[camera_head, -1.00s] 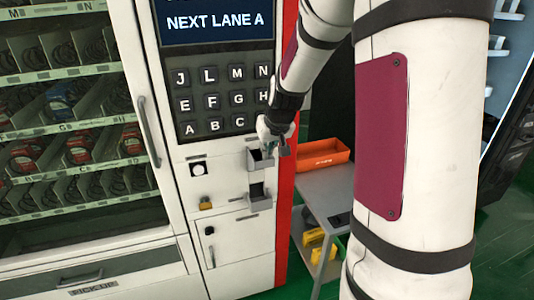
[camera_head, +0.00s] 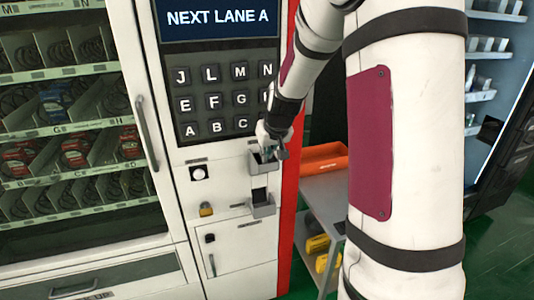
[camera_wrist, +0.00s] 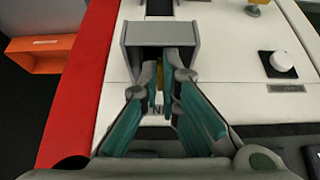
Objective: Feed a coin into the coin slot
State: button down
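My gripper (camera_head: 274,150) is at the upper grey open box (camera_head: 256,168) on the vending machine's white front, below the keypad. In the wrist view, my gripper (camera_wrist: 164,76) has its two teal-padded fingers close together, with the tips reaching into the mouth of that box (camera_wrist: 134,62). A small yellow piece, possibly the coin (camera_wrist: 160,74), shows between the fingertips. Whether the fingers press on it cannot be told. Part of a label, "NI", shows beyond the fingers. The inside of the box is mostly hidden, and I cannot make out a coin slot.
A second grey box (camera_head: 264,208) sits just below. A round white knob (camera_head: 198,173) and a yellow lock (camera_head: 206,209) are to its left. The keypad (camera_head: 214,101) is above. An orange bin (camera_head: 325,158) stands on a grey cart right of the red edge strip.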

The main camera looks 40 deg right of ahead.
jog(key=c, duration=1.7)
grip_release()
jog(key=shift+r, duration=0.1)
jog(key=v, duration=1.1)
jog(key=shift+s+r, duration=0.2)
jog(key=shift+r, duration=0.15)
jog(key=shift+a, duration=0.1)
jog(key=s+a+r+n, duration=0.2)
jog(key=s+a+r, duration=0.2)
jog(key=s+a, duration=0.55)
jog(key=shift+n+y, duration=0.6)
jog(key=shift+y, duration=0.2)
jog(key=s+a, duration=0.3)
jog(key=s, duration=0.1)
jog(key=s+a, duration=0.3)
jog(key=s, duration=0.1)
jog(key=s+a, duration=0.3)
jog(key=s, duration=0.2)
jog(key=shift+a+f, duration=0.15)
jog(key=shift+a, duration=0.05)
